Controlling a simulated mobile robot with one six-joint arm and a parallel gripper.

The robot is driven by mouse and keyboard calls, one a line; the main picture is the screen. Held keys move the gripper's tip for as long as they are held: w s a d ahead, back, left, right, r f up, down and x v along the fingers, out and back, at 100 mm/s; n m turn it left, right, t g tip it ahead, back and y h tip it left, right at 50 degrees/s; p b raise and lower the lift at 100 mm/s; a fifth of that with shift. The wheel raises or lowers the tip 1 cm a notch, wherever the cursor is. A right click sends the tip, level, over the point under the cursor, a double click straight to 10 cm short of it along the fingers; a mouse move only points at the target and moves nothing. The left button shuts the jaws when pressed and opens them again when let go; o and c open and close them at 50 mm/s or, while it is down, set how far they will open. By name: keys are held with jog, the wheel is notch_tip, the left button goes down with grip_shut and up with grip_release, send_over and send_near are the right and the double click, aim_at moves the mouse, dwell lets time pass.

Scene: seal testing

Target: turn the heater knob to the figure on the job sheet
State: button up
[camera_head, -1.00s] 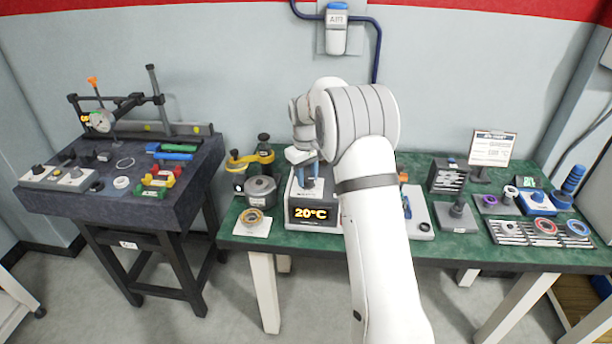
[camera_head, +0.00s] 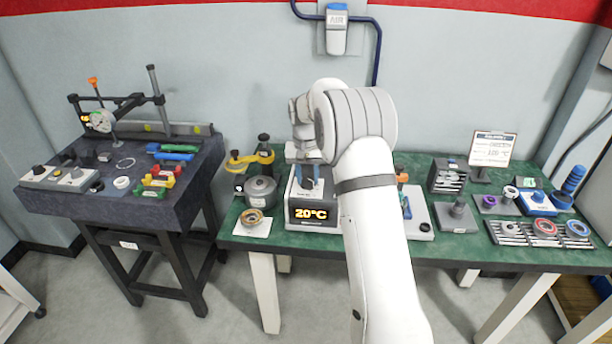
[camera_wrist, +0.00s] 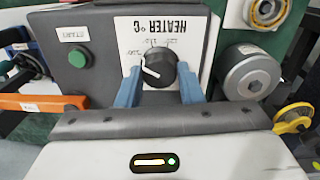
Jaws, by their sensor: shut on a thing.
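The heater (camera_head: 297,205) stands on the green bench, and its display reads 20°C. In the wrist view its black knob (camera_wrist: 158,68) has a white pointer line and sits on a white plate (camera_wrist: 188,24) marked HEATER °C, seen upside down. My gripper (camera_wrist: 160,88) has its blue fingers shut on the knob, one on each side. In the head view the gripper (camera_head: 309,184) is over the heater top and the knob is hidden there. The job sheet (camera_head: 493,149) stands at the back right and seems to read 120 °C, in small print.
A green START button (camera_wrist: 79,58) is beside the knob plate. A grey metal pot (camera_head: 260,190) and a ring on a white pad (camera_head: 253,223) are left of the heater. Grey trays of rings (camera_head: 510,232) lie at the bench's right. A dark table (camera_head: 190,195) stands at left.

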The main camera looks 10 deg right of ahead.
aim_at(306, 178)
jog(key=shift+w+r, duration=0.1)
jog(key=shift+r, duration=0.05)
jog(key=o, duration=1)
jog(key=shift+c, duration=0.2)
jog(key=r, duration=0.7)
jog(key=shift+a+r+b, duration=0.15)
jog(key=shift+a+b, duration=0.05)
jog(key=shift+b, duration=0.15)
jog(key=shift+r, duration=0.15)
